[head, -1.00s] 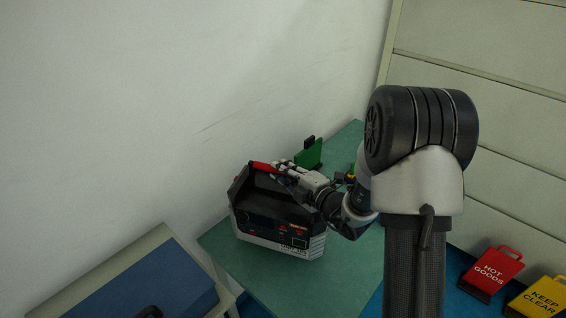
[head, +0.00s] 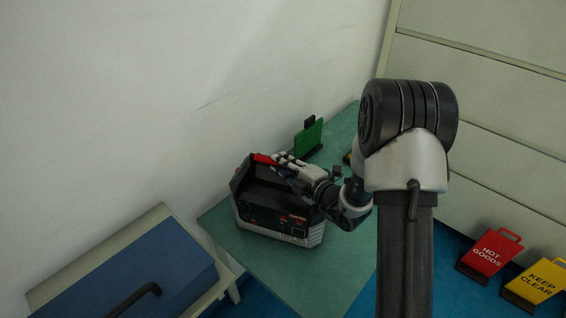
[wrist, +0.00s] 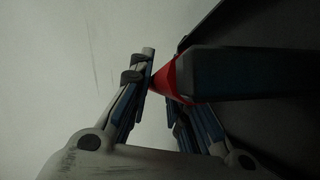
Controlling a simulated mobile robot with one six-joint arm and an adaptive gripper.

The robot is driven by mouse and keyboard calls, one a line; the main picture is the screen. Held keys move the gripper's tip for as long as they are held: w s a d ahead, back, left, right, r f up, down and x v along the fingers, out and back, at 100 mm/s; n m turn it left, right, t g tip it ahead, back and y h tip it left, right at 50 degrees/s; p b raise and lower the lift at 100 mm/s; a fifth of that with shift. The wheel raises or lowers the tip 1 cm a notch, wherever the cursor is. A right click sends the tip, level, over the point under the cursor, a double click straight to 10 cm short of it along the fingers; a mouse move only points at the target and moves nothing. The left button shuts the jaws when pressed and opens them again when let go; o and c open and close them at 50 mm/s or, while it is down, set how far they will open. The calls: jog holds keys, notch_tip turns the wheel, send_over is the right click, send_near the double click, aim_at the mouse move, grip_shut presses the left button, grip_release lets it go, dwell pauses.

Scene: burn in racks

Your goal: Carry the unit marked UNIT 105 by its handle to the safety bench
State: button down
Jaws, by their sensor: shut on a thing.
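The unit (head: 272,207) is a black and grey box with a red-ended top handle (head: 264,159). It is upright at the green bench (head: 262,274), and I cannot tell if its base touches the top. Its front label is too small to read for certain. My gripper (head: 281,162) is shut on the handle near its red part. In the wrist view, the fingers (wrist: 165,98) close around the red part of the handle (wrist: 172,82), with the dark bar running right. The unit's dark body fills the right of that view.
A green sign (head: 308,138) stands at the bench's back. Red HOT GOODS (head: 490,254) and yellow KEEP CLEAR (head: 538,282) signs stand on the blue floor at right. A white wall is close behind.

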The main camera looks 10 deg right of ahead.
jog(key=shift+w+r, duration=0.15)
jog(key=shift+r, duration=0.15)
jog(key=c, duration=1.9)
grip_release()
jog(key=shift+f, duration=0.35)
jog(key=o, duration=0.4)
jog(key=shift+s, duration=0.2)
